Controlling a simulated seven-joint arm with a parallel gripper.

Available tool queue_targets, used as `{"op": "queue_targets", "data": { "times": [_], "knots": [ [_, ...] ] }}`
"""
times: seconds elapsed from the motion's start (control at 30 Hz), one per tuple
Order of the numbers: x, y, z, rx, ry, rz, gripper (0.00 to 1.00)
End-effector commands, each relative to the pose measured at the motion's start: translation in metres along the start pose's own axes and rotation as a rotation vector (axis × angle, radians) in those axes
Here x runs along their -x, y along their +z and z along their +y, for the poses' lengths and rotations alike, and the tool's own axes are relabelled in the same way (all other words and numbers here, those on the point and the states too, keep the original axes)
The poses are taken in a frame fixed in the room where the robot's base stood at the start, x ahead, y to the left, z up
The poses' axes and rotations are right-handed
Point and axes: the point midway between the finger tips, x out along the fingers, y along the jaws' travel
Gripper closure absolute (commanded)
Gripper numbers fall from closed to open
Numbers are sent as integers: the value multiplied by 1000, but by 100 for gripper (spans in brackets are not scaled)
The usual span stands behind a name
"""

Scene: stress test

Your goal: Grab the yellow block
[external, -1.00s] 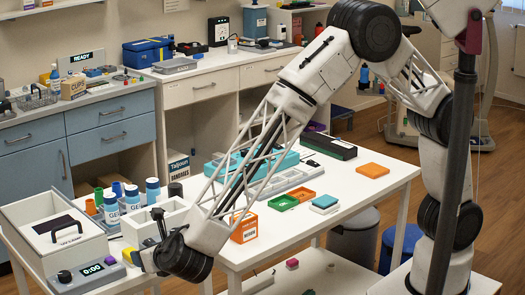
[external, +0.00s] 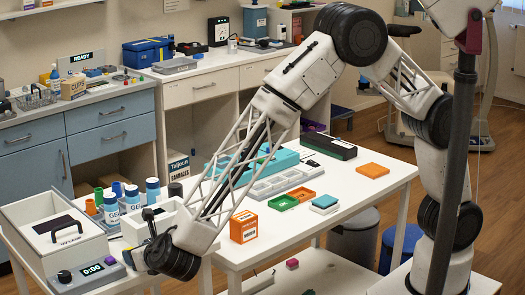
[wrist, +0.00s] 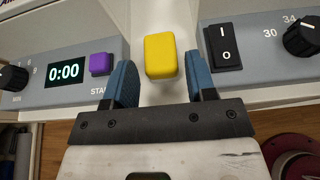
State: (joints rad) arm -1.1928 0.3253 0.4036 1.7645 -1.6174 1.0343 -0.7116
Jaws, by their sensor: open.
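The yellow block (wrist: 161,56) shows in the wrist view on a pale surface, in the gap between two grey control panels. My gripper (wrist: 160,80) is open, with one blue-padded finger on each side of the block's near part. In the external view my gripper end (external: 150,245) is low at the front of the white table, beside the timer box; the block is hidden there behind my arm.
A timer panel (wrist: 98,76) with a purple button is close on the left, and a panel with a black rocker switch (wrist: 225,47) is close on the right. An orange box (external: 244,227) stands right of my wrist. Bottles (external: 132,197) stand behind.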

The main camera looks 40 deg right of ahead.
Motion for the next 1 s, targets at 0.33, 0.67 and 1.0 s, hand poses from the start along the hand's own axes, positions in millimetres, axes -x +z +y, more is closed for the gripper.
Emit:
{"op": "queue_targets", "data": {
  "times": [0.33, 0.67, 1.0],
  "knots": [
    [-23, 0, 0, 0, 0, 0, 49],
    [-23, 0, 0, 0, 0, 0, 49],
    [-23, 0, 0, 0, 0, 0, 76]
  ]
}}
